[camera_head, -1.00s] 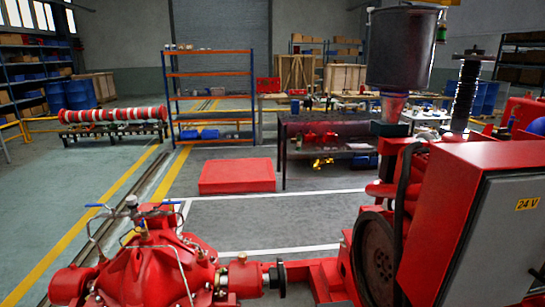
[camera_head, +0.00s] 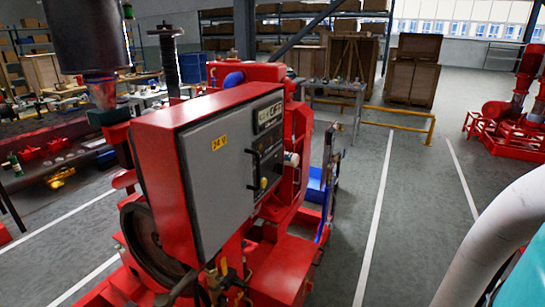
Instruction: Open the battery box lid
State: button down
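The red diesel pumpset stands in the middle, with a red control cabinet (camera_head: 160,185) on it. The cabinet's grey door (camera_head: 218,175) is shut and carries a yellow 24 V label, a small display and a black handle. A low red box-like part (camera_head: 283,268) sits at the pumpset's base, below and right of the cabinet; I cannot tell whether it is the battery box, and no lid shows clearly. My gripper is not in view. Only a white and teal part of my own body shows at the lower right edge.
A blue container (camera_head: 315,188) sits beside the pumpset's right side. A workbench (camera_head: 338,92) and yellow rail (camera_head: 405,115) stand behind, with wooden crates (camera_head: 413,72). Red pump equipment (camera_head: 500,115) stands at far right. The grey floor (camera_head: 400,215) right of the pumpset is clear.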

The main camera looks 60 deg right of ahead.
aim_at(281, 276)
jog(key=z, duration=1.55)
jog(key=i+z, duration=0.1)
jog(key=i, duration=0.85)
